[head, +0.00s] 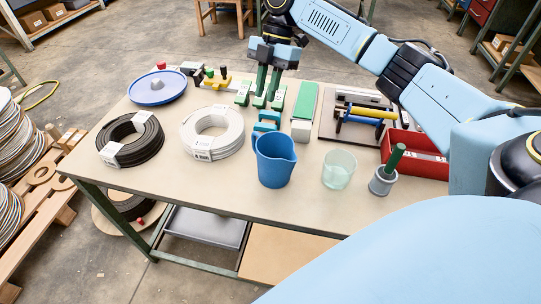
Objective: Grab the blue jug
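The blue jug (275,165) stands upright near the front edge of the workbench, around its middle, with its open top showing. My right gripper (267,100) reaches in from the upper right and points down over the bench behind the jug. Its two green fingers are apart with a gap between them, and I see nothing held there. It is clear of the jug. My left gripper is not in view.
Close behind the jug is a lighter blue part (264,122). Green-and-white boxes (305,103) lie near my fingers. A clear cup (338,170), a grey pot with a green handle (384,180) and a red bin (420,157) stand right; white (213,151) and black coils (148,152) lie left.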

